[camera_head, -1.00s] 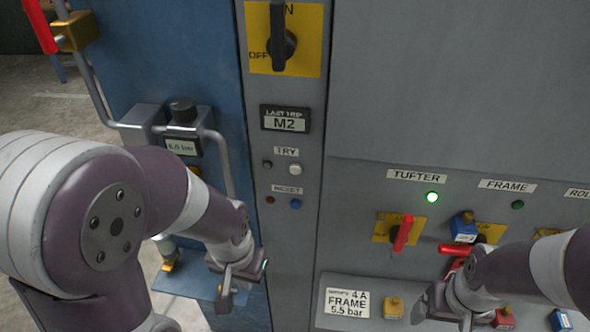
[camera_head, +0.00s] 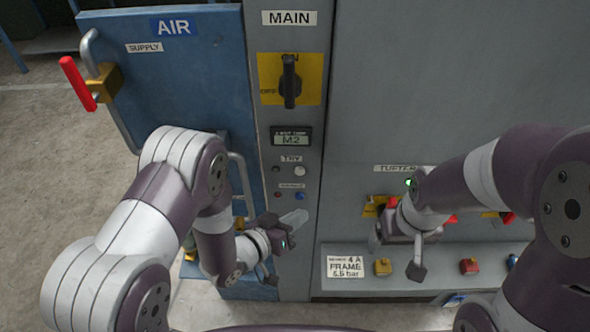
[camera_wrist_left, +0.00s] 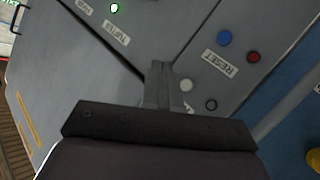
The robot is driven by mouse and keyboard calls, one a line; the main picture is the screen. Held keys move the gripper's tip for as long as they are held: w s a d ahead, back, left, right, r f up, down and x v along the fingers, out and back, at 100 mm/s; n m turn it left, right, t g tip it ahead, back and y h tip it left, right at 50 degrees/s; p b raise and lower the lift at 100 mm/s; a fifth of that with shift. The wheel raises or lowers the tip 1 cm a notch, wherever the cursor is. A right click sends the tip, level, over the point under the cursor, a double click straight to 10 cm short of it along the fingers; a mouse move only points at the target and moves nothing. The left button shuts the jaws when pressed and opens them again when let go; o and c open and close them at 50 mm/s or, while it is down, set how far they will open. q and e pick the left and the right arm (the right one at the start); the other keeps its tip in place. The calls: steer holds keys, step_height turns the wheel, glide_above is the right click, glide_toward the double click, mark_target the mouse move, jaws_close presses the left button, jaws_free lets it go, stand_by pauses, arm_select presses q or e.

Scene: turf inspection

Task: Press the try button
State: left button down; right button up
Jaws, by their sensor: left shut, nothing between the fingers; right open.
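The white try button (camera_head: 299,170) sits under the TRY label (camera_head: 291,159) on the grey column, right of a small dark button. The white button (camera_wrist_left: 186,85) also shows in the left wrist view, just right of the fingertips. My left gripper (camera_head: 293,218) is shut and empty. In the head view it is below the button, in front of the column. Its closed fingers (camera_wrist_left: 162,85) point toward the panel in the left wrist view; contact cannot be told. My right gripper (camera_head: 396,253) is open and empty, in front of the panel at right.
Blue (camera_head: 300,196) and red (camera_head: 280,195) buttons sit just below, by the RESET label (camera_wrist_left: 221,63). The MAIN switch (camera_head: 290,82) and M2 display (camera_head: 291,139) are above. The blue AIR cabinet (camera_head: 200,90) stands at left, with a red-handled valve (camera_head: 78,84).

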mark_target(300, 171)
arm_select(q)
steer(key=w+b, duration=0.1)
steer(key=w, duration=0.7)
steer(key=shift+w+a, duration=0.2)
steer(key=shift+w, duration=0.2)
arm_select(e)
steer(key=shift+a+f, duration=0.2)
steer(key=shift+f, duration=0.4)
arm_select(q)
steer(key=shift+w, duration=0.15)
stand_by(1.3)
steer(key=shift+w, duration=0.3)
arm_select(e)
steer(key=shift+f, duration=0.1)
arm_select(q)
steer(key=shift+w+r+b, duration=0.1)
steer(key=shift+w+b, duration=0.3)
steer(key=shift+w, duration=0.05)
arm_select(e)
steer(key=shift+f, duration=0.1)
stand_by(0.4)
arm_select(q)
steer(key=shift+s, duration=0.9)
